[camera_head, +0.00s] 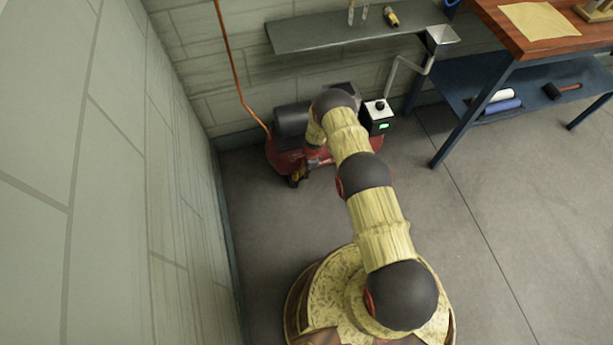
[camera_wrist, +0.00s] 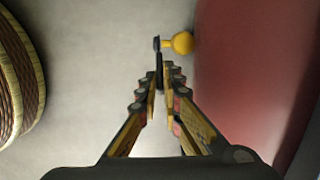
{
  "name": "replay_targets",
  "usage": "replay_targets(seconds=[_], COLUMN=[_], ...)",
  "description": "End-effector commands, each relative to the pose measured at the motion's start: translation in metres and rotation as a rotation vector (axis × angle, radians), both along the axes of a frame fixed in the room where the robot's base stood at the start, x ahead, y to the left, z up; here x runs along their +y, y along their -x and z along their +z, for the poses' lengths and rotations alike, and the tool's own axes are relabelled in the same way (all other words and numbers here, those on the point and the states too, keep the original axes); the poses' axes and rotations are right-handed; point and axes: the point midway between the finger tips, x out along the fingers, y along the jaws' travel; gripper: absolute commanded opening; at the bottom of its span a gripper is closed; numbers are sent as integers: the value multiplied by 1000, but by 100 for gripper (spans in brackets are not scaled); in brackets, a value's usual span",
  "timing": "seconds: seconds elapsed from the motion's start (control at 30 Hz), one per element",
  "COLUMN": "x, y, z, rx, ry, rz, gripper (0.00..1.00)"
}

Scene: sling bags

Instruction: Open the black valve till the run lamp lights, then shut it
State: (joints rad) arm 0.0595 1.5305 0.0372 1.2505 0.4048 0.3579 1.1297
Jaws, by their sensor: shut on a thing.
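In the wrist view my gripper (camera_wrist: 166,77) is closed around the thin black handle of the black valve (camera_wrist: 157,45). The handle's far end shows beyond the fingertips; the part between them is hidden. A yellow ball on a short yellow stem (camera_wrist: 183,43) sits right beside it, against the red tank (camera_wrist: 250,80). In the head view the gripper is low at the front of the red machine (camera_head: 275,158), mostly hidden by my arm, and the valve cannot be made out clearly. The run lamp (camera_head: 384,126) on the machine's black box glows green.
A black knob (camera_head: 380,106) tops the lamp box. An orange pipe (camera_head: 232,65) runs down the wall to the machine. A grey shelf (camera_head: 330,33) hangs above, and a workbench (camera_head: 540,50) stands at right. The left wall is close; floor at right is clear.

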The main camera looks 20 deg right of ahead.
Motion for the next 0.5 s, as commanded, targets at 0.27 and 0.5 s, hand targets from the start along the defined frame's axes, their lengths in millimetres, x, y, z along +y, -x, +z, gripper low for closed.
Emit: replay_targets(seconds=[0.27, 0.5], x=[1, 1], y=[1, 0], z=[0, 1], rx=[3, 2], ry=[0, 0], rz=[1, 1], gripper=[12, 26])
